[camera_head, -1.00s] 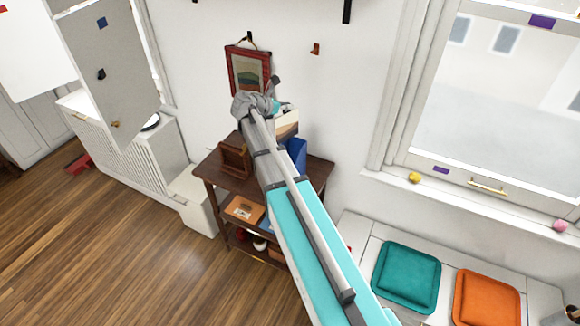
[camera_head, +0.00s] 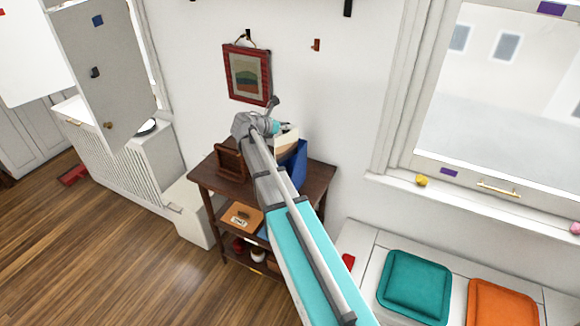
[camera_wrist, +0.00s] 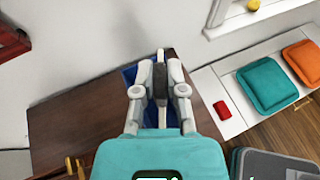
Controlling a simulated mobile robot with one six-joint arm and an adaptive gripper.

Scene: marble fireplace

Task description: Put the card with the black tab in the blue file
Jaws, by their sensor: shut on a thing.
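My gripper (camera_head: 283,128) is shut on a cream card (camera_head: 287,143) above the dark wooden side table. In the wrist view, the fingers (camera_wrist: 160,72) close on the card, which shows nearly edge-on as a thin upright strip. A dark patch sits between the fingertips; I cannot tell if it is the black tab. The blue file (camera_head: 298,168) stands on the table just below and beside the card, partly hidden by my arm. In the wrist view, the file (camera_wrist: 128,73) shows behind the fingers. I cannot tell whether the card's lower edge is inside it.
A brown wooden holder (camera_head: 230,160) stands left on the side table (camera_head: 318,176). A framed picture (camera_head: 247,75) hangs on the wall behind. A white bench with a teal cushion (camera_head: 414,287) and a red object (camera_head: 348,261) is at right.

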